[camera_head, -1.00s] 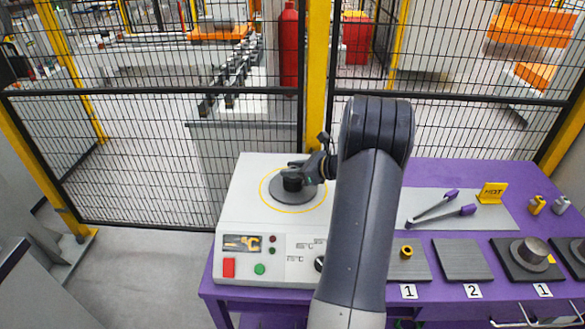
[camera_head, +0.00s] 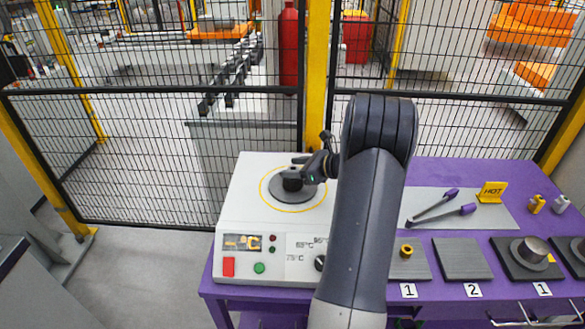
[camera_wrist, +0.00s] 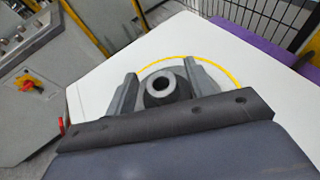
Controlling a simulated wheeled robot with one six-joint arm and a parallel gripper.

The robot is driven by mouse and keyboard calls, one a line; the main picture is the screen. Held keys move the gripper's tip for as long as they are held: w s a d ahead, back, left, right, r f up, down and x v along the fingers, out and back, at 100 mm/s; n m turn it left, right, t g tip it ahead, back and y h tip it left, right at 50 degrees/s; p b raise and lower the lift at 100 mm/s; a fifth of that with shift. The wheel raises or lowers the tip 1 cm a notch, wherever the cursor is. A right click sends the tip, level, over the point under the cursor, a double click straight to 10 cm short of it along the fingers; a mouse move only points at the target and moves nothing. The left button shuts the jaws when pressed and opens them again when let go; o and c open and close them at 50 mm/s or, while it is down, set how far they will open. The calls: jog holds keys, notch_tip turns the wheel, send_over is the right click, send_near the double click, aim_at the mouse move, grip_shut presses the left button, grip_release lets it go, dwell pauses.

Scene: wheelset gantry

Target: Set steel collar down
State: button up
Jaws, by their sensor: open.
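The steel collar (camera_head: 291,182) is a small dark ring with a bright top face. It stands upright on the round dark grey plate (camera_head: 280,192) of the white heater, inside a yellow circle. In the wrist view the collar (camera_wrist: 161,94) lies between the two fingers of my gripper (camera_wrist: 161,74), and its bore shows. The fingers are apart, with a visible gap on each side of the collar. In the head view my gripper (camera_head: 306,167) is right beside and slightly above the collar, and my arm hides part of the heater's right side.
The heater's front carries a display (camera_head: 242,242) and buttons. On the purple table are tongs (camera_head: 440,213), a HOT sign (camera_head: 492,192), a brass-coloured ring (camera_head: 406,250), a bare dark plate (camera_head: 463,259) and a larger steel ring (camera_head: 532,249). A mesh fence stands behind.

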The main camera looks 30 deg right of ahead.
jog(key=b+v, duration=0.1)
jog(key=v, duration=1)
jog(key=shift+s, duration=0.15)
